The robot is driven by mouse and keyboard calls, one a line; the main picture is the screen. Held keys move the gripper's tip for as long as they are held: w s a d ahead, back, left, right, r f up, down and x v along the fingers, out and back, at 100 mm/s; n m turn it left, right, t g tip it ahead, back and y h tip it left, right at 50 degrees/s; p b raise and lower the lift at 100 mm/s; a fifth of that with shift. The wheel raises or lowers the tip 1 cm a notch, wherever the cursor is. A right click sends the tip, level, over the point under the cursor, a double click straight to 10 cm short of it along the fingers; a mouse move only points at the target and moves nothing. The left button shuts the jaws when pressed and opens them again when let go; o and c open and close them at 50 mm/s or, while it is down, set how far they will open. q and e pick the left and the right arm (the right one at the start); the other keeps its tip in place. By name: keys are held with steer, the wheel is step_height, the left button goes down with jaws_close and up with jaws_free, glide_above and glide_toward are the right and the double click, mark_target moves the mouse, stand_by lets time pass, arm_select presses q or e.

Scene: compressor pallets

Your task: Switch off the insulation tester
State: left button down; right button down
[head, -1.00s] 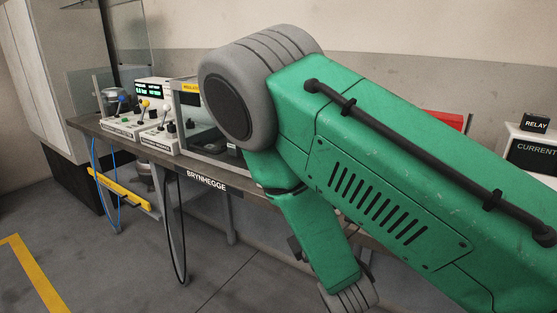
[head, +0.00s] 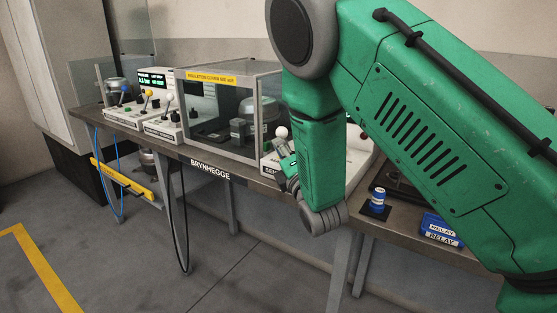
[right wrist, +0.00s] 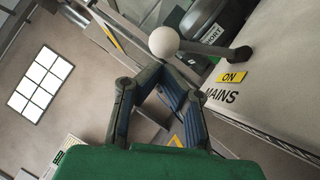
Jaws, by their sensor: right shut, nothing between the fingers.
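A white casing (head: 270,166) with a white ball-tipped lever (head: 282,132) stands on the bench, right of the clear-walled box, partly hidden by my right arm. In the right wrist view the lever's white ball (right wrist: 164,42) sits on a dark arm, beside a yellow ON label (right wrist: 232,77) and the word MAINS. My right gripper (head: 281,148) is at the casing's front, just below the ball. In the right wrist view its fingertips (right wrist: 160,70) meet, empty, close to the ball; I cannot tell whether they touch. No readable label names the insulation tester. My left gripper is out of view.
The clear-walled box (head: 212,148) with a yellow label stands left of the casing. Lever units with yellow (head: 147,94) and blue knobs stand farther left. A blue relay box (head: 440,228) and a blue-white cylinder (head: 377,199) are on the bench (head: 400,226) at right.

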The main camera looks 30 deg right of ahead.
mark_target(283, 128)
steer(key=shift+w+r, duration=0.15)
steer(key=shift+d, duration=0.15)
steer(key=r+m+p, duration=0.1)
steer(key=p, duration=0.1)
steer(key=d+r+m+g+p, duration=0.1)
steer(key=p, duration=0.1)
steer(key=w+d+r+m+g+p, duration=0.1)
steer(key=m+p, duration=0.1)
steer(key=p, duration=0.1)
steer(key=shift+h, duration=0.3)
steer(key=d+m+g+p, duration=0.1)
steer(key=d+p, duration=0.1)
steer(key=w+d+m+g+y+p, duration=0.1)
steer(key=d+m+p, duration=0.1)
steer(key=p, duration=0.1)
steer(key=w+d+m+g+p, duration=0.1)
steer(key=d+m+g+p, duration=0.1)
steer(key=p, duration=0.1)
steer(key=shift+w+d+r+y, duration=0.2)
steer(key=shift+y, duration=0.1)
